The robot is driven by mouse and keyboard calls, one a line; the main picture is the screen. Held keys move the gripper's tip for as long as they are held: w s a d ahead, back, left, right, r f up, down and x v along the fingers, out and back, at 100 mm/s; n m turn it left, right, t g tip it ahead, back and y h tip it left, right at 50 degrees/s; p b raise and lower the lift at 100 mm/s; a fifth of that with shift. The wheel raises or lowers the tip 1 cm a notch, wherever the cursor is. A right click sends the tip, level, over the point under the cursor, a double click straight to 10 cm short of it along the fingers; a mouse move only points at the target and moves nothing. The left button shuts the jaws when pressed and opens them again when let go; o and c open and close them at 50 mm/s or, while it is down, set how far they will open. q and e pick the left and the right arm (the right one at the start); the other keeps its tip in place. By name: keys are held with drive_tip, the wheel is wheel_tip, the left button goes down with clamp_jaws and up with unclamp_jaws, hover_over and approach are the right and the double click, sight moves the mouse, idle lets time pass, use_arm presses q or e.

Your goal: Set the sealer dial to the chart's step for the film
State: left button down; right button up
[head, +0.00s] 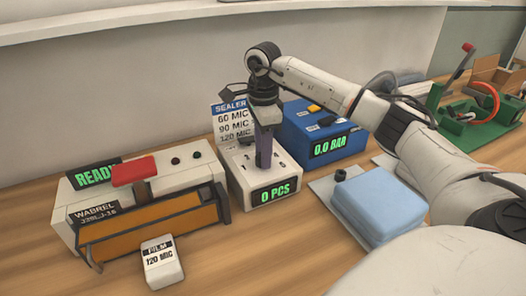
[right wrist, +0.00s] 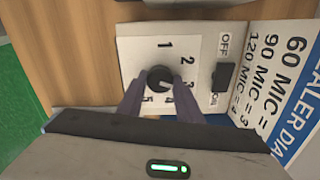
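The sealer dial (right wrist: 160,78) is a dark round knob on a white plate with step numbers around it, 1, 2 and 3 clearest. Which number it points to is unclear. My right gripper (right wrist: 158,84) has one finger on either side of the knob; whether they touch it is unclear. In the head view my right gripper (head: 264,160) points down onto the white dial box (head: 245,185). The chart (head: 232,122) stands behind; the wrist view (right wrist: 285,85) shows 90 MIC = 3 and 120 MIC = 4. The film block (head: 162,262) reads 120 MIC. My left gripper is out of view.
The sealer (head: 150,205) with a red handle and READY display stands left of the box. A blue unit (head: 322,135) is behind right. A light blue pad (head: 380,203) lies right. A green fixture (head: 475,115) stands far right. An OFF switch (right wrist: 223,77) sits near the dial.

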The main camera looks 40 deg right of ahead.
drive_tip(key=shift+c, duration=0.5)
drive_tip(key=shift+r+m+p, duration=0.1)
drive_tip(key=shift+m+p, duration=0.2)
drive_tip(key=shift+m, duration=0.1)
drive_tip(key=m+p, duration=0.2)
drive_tip(key=m, duration=0.1)
drive_tip(key=shift+m, duration=0.4)
drive_tip(key=shift+m+p, duration=0.5)
drive_tip(key=shift+m, duration=0.7)
drive_tip(key=shift+m+p, duration=0.3)
drive_tip(key=shift+m, duration=1.2)
drive_tip(key=o, duration=1)
drive_tip(key=shift+o, duration=0.2)
